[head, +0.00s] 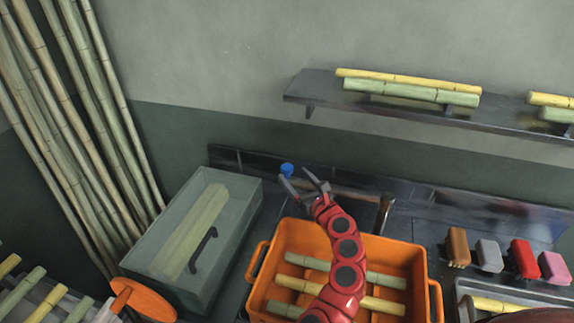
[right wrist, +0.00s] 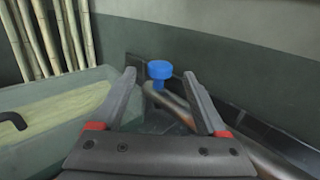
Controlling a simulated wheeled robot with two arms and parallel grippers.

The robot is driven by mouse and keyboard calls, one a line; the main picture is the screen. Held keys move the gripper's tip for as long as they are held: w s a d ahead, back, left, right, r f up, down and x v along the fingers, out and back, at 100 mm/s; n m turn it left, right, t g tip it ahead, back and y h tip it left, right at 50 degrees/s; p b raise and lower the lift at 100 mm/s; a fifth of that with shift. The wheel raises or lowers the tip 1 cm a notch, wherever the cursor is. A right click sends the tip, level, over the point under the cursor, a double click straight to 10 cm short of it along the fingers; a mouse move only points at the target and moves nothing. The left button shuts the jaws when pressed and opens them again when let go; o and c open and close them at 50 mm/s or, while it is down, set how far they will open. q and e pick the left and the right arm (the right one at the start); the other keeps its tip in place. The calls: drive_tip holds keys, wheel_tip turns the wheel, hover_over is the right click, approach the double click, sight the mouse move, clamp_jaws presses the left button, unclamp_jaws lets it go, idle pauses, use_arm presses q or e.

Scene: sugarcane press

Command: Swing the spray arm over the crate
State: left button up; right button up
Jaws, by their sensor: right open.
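The spray arm (head: 355,190) is a brownish metal tube at the back of the counter, behind the orange crate (head: 432,290). A blue knob (head: 287,169) is at its left end. My right gripper (head: 297,180) is open near this end. In the right wrist view, the blue knob (right wrist: 160,70) and the tube (right wrist: 180,108) show between the open fingers (right wrist: 159,76). I cannot tell whether the fingers touch the tube. The crate holds several green and yellow cane pieces, and my right arm crosses over it. My left gripper is not in view.
A lidded grey-green glassy box (head: 235,180) with a dark handle stands left of the crate. Colored blocks (head: 488,255) and a tray (head: 462,300) are at right. A wall shelf (head: 320,88) holds cane. Tall poles (head: 80,120) lean at left. An orange disc (head: 145,300) is bottom left.

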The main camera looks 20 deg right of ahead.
sight(290, 170)
drive_tip(key=w, duration=0.4)
drive_tip(key=shift+a+r+p, duration=0.1)
drive_tip(key=shift+a+p, duration=0.2)
drive_tip(key=shift+a, duration=0.1)
drive_tip(key=shift+w+a, duration=0.1)
drive_tip(key=shift+w, duration=0.65)
drive_tip(key=shift+c, duration=0.2)
clamp_jaws()
idle(0.4)
